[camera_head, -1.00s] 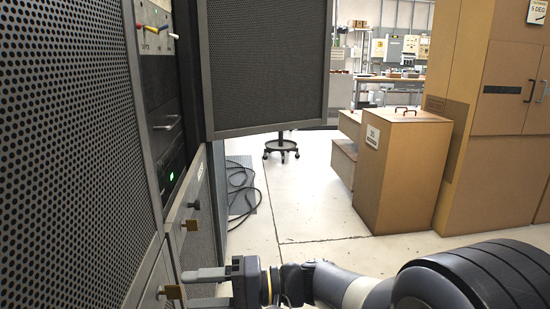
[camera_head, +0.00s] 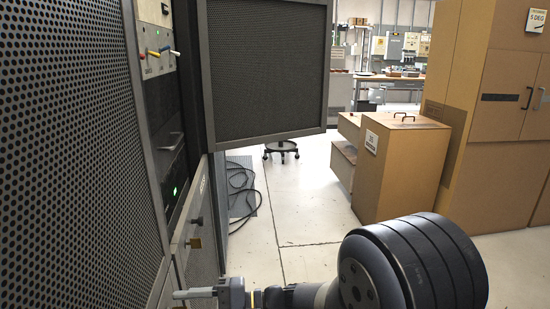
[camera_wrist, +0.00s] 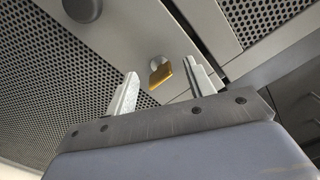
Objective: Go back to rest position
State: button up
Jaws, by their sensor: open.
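My gripper (camera_head: 198,295) is at the bottom left of the head view, low in front of the rack's lower panels. In the wrist view its two fingers (camera_wrist: 160,72) are spread, with nothing held between them. A brass key or latch (camera_wrist: 160,76) on a round grey boss shows just beyond and between the fingertips; the exact gap is hard to judge. My arm reaches in from the bottom right.
The perforated rack (camera_head: 70,150) fills the left side. An open perforated door (camera_head: 266,70) juts out above. Brown cabinets (camera_head: 400,170) stand at the right. Cables (camera_head: 240,188) lie on the floor. The middle floor (camera_head: 300,220) is clear.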

jog(key=shift+m+p, duration=6.3)
jog(key=shift+p, duration=1.25)
